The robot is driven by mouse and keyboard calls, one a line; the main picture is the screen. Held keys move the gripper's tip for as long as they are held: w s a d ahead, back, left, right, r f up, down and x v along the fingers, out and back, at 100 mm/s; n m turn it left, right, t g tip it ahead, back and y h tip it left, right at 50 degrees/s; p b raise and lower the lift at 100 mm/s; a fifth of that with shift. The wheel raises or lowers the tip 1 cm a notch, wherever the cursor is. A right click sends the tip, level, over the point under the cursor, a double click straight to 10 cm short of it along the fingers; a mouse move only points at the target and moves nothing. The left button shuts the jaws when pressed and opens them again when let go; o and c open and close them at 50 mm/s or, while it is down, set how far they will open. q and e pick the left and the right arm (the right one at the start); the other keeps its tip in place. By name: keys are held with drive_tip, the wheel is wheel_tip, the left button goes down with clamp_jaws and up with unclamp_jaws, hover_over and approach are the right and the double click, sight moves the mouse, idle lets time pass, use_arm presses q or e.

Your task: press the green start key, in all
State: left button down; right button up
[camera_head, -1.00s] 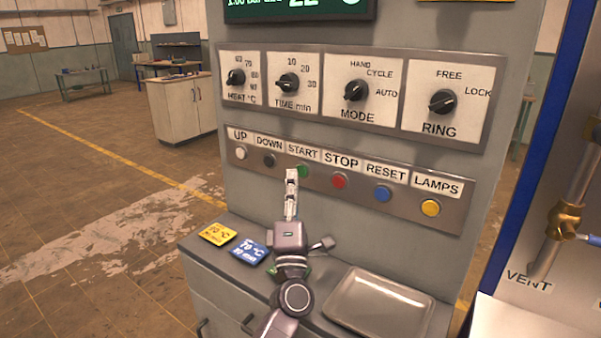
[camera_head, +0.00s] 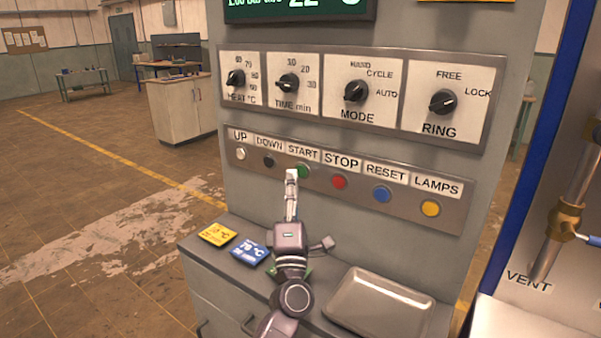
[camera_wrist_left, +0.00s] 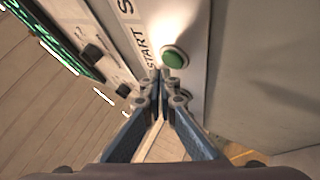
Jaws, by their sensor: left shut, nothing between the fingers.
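The green start key (camera_head: 303,170) is a round button under the START label on the grey key panel, between the black DOWN key and the red STOP key. In the left wrist view the green key (camera_wrist_left: 175,58) shows whole, just beyond the fingertips. My left gripper (camera_head: 292,174) is shut and empty, with its tips just left of and below the green key in the head view. In the left wrist view the shut fingertips (camera_wrist_left: 160,76) are close to the key. I cannot tell whether they touch it. My right gripper is not in view.
Neighbouring keys are the black DOWN key (camera_head: 268,160) and the red STOP key (camera_head: 339,181). Knobs such as the MODE knob (camera_head: 356,91) sit above. Below, a ledge bears yellow (camera_head: 217,234) and blue (camera_head: 250,251) cards and a metal tray (camera_head: 378,303).

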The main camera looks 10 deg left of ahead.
use_arm(q)
drive_tip(key=shift+w+d, duration=0.1)
drive_tip(key=shift+w, duration=0.3)
drive_tip(key=shift+w+d+b, duration=0.2)
drive_tip(key=shift+w+b, duration=0.2)
drive_tip(key=shift+b, duration=0.1)
idle(0.6)
drive_tip(key=shift+s, duration=0.1)
drive_tip(key=shift+s+a+p, duration=0.3)
drive_tip(key=shift+s+p, duration=0.15)
drive_tip(key=shift+s, duration=0.3)
drive_tip(key=s, duration=0.1)
drive_tip(key=s+a+p, duration=0.1)
drive_tip(key=s, duration=0.1)
drive_tip(key=s+p, duration=0.1)
drive_tip(key=shift+s+a, duration=0.35)
